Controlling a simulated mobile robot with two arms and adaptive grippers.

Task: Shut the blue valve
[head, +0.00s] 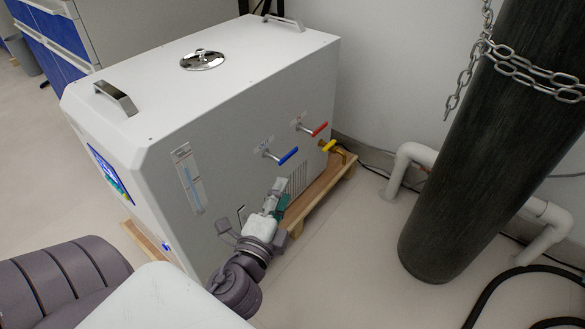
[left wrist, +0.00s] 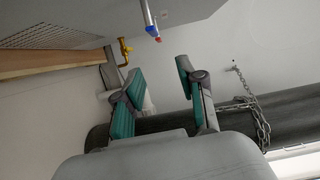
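The blue valve (head: 289,156) is a lever with a blue grip on a silver stem, on the side panel of the white distiller (head: 230,130). In the left wrist view a blue lever end (left wrist: 148,16) shows at the top, beyond the fingers. My left gripper (head: 279,190) is just below the blue valve in the head view, apart from it. In the left wrist view the teal-padded fingers of the left gripper (left wrist: 160,72) are spread with nothing between them. My right gripper is in neither view.
A red valve (head: 319,129) and a yellow valve (head: 328,145) sit right of the blue one. The distiller stands on a wooden pallet (head: 325,192). A dark chained cylinder (head: 480,150) and white pipes (head: 405,160) stand right. The floor between is clear.

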